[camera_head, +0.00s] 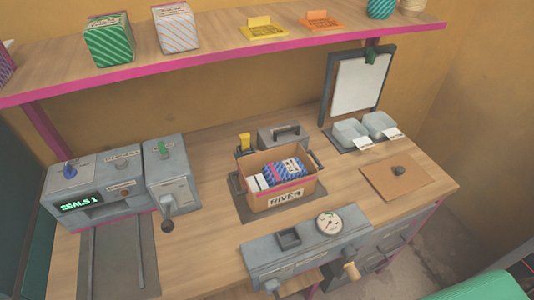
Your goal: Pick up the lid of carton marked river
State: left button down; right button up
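An open cardboard carton marked RIVER (285,200) stands near the middle of the wooden bench. It holds blue striped packs (283,170) and several small white items, and no lid covers it. A flat brown lid (385,186) with a dark knob (398,170) lies flat on the bench to the right of the carton, apart from it. Nothing covers the knob. Neither of my grippers shows in the head view.
A grey machine with a SEALS 1 display (80,203) stands at the left. A grey unit with a dial (329,223) is in front of the carton. A pink-edged shelf (210,62) overhangs the back.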

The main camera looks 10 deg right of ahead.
aim_at(395, 177)
jog(key=z, duration=1.55)
jog(key=l+u, duration=0.1)
jog(key=i+l, duration=0.15)
jog(key=l, duration=0.2)
jog(key=u, duration=0.05)
